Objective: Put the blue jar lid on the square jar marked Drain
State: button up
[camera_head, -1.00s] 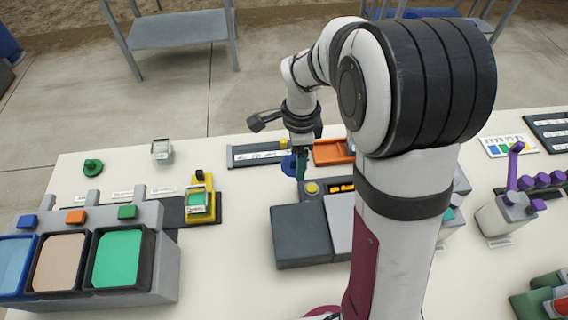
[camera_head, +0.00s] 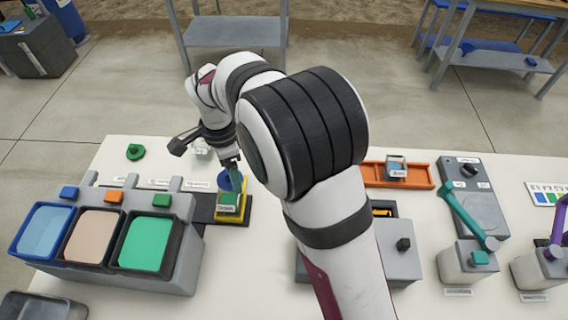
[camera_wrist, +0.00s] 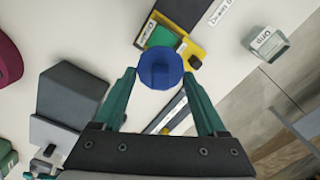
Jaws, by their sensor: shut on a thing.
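My gripper (camera_head: 234,176) is shut on the round blue jar lid (camera_head: 226,183), which also shows between the teal fingers in the wrist view (camera_wrist: 160,68). The square jar marked Drain (camera_head: 227,206) has green contents and stands on a yellow stand (camera_head: 246,208). In the head view the lid overlaps the jar's far edge and appears above it. In the wrist view the lid covers part of the green jar (camera_wrist: 160,37). The exact gap between lid and jar cannot be told.
A clear square jar (camera_wrist: 268,42) stands behind the yellow stand. A green knobbed lid (camera_head: 135,152) lies at the back left. Three trays in a grey rack, one with green contents (camera_head: 147,243), stand at left. An orange tray (camera_head: 426,176) holding another jar is at right.

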jog(key=shift+s+a+f, duration=0.1)
jog(key=shift+s+a, duration=0.1)
jog(key=shift+a, duration=0.5)
jog(key=shift+s+a+f, duration=0.1)
jog(key=shift+f, duration=2.5)
jog(key=o, duration=1.2)
jog(key=shift+o, duration=0.2)
jog(key=shift+r, duration=0.1)
jog(key=shift+r, duration=3.45)
